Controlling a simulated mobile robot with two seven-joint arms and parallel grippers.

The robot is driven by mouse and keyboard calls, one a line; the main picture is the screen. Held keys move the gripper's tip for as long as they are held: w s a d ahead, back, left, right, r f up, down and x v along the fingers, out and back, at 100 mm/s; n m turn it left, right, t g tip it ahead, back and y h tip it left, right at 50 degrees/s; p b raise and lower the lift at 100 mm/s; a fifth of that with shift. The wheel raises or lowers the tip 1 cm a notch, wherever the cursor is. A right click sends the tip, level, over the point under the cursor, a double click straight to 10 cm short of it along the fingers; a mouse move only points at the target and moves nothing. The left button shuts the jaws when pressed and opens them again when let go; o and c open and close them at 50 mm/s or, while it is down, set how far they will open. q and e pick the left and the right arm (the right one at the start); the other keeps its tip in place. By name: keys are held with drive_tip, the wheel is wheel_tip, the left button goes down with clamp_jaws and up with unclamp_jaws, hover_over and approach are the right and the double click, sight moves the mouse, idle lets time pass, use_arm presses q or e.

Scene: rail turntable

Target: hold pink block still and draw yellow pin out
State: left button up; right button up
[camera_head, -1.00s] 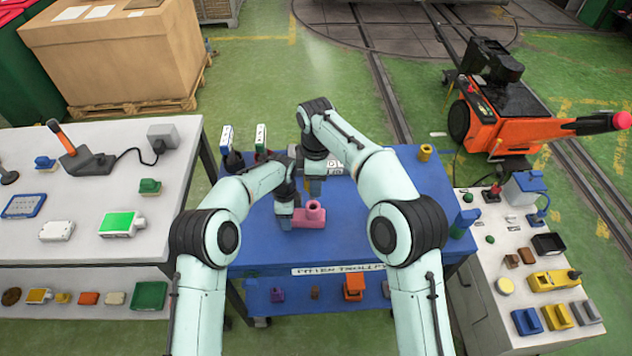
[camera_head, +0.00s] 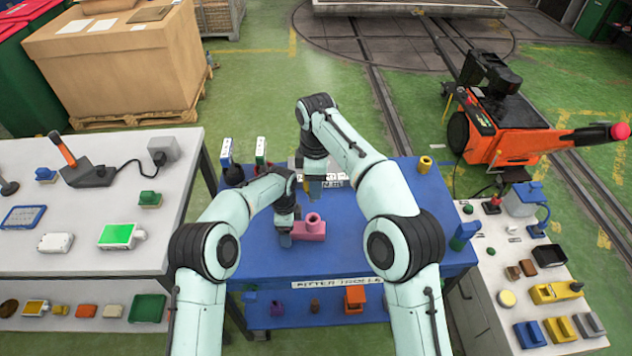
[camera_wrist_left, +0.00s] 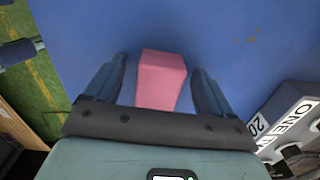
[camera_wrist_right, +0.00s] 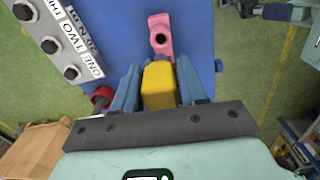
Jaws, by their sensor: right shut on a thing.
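The pink block (camera_head: 309,230) lies on the blue trolley top (camera_head: 345,255), its round socket end facing up. In the right wrist view the pink block (camera_wrist_right: 160,38) shows a dark, empty hole. My right gripper (camera_head: 315,190) is shut on the yellow pin (camera_wrist_right: 159,86), held beyond the block and clear of it. My left gripper (camera_head: 286,237) is at the block's left end. In the left wrist view the pink block (camera_wrist_left: 161,80) sits between the open fingers of my left gripper (camera_wrist_left: 160,78), with gaps on both sides.
A grey rack with labels ONE and TWO (camera_wrist_right: 85,50) stands on the trolley near my right gripper. A yellow ring-like part (camera_head: 425,164) is at the trolley's back right, and a blue-green part (camera_head: 463,236) at its right edge. The trolley's front middle is clear.

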use_arm(q)
drive_tip(key=shift+r, duration=0.1)
wheel_tip(320, 180, up, 12)
idle(0.5)
drive_tip(key=shift+s, duration=0.1)
